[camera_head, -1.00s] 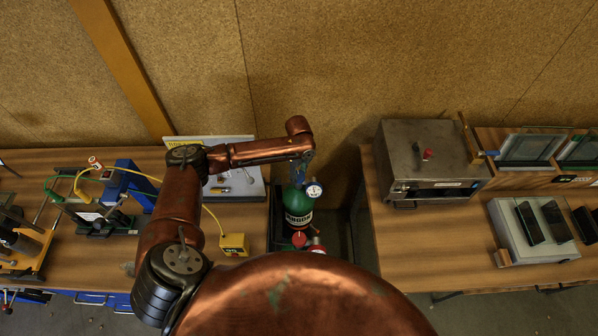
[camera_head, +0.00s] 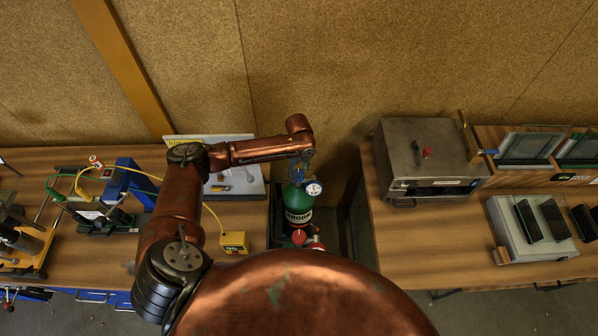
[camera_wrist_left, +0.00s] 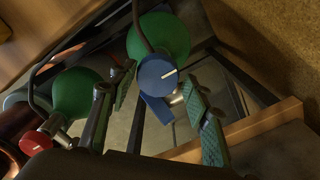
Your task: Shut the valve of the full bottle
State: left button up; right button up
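A green gas bottle (camera_head: 298,204) with a lettered label and a round pressure gauge (camera_head: 314,189) stands in the gap between two benches. The gauge reading is too small to tell. My left gripper (camera_head: 303,164) is over its top. Contact with the knob cannot be told. A second green bottle (camera_wrist_left: 78,93) with a red knob (camera_wrist_left: 36,142) is at the left. My right gripper is not in view.
Dark rack bars (camera_wrist_left: 232,70) surround the bottles. The left bench (camera_head: 75,250) holds a yellow box (camera_head: 234,243) and a blue device. The right bench (camera_head: 440,245) carries a metal oven (camera_head: 425,155) and a grey plate unit. A wall stands close behind.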

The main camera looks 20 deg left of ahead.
aim_at(299, 173)
pick_arm(q)
jog(key=shift+o, duration=1)
notch_tip(299, 173, up, 12)
jog(key=shift+f, duration=0.1)
